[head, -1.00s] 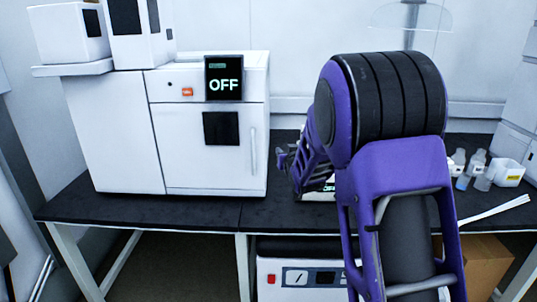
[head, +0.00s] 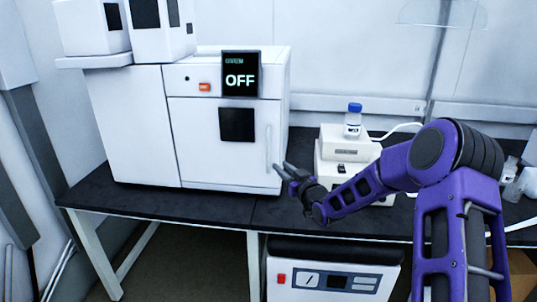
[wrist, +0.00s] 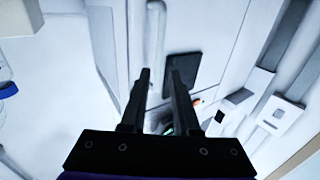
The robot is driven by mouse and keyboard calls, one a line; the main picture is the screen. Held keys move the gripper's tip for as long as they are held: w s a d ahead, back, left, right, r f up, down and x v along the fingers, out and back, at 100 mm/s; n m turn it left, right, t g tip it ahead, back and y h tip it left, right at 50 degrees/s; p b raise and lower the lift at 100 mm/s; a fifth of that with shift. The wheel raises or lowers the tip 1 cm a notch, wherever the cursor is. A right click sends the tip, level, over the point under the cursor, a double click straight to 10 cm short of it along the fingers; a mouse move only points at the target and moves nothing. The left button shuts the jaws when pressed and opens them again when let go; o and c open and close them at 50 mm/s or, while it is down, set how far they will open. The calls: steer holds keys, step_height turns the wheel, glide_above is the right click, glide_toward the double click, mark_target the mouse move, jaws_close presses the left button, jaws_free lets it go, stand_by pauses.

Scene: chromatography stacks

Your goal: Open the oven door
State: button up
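The oven (head: 210,185) is a white cabinet on the black bench, with a display (head: 240,74) reading OFF. Its door (head: 200,140) is shut and has a dark window (head: 237,125). A vertical white handle (head: 268,148) runs along the door's right edge. My gripper (head: 281,168) is just right of the handle's lower end in the head view. In the wrist view, my gripper (wrist: 161,75) has its two fingers apart with nothing between them. The handle (wrist: 155,45) shows just beyond the fingertips, nearer the left finger. I cannot tell whether a finger touches it.
A white instrument (head: 345,150) with a blue-capped bottle (head: 353,120) stands right of the oven, behind my arm. White boxes (head: 160,30) sit on top at the left. Another device (head: 335,275) is under the bench (head: 120,198). The bench's front strip is clear.

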glide_above(268, 171)
steer(key=shift+w, duration=0.4)
steer(key=shift+c, duration=0.2)
jaws_close()
stand_by(1.3)
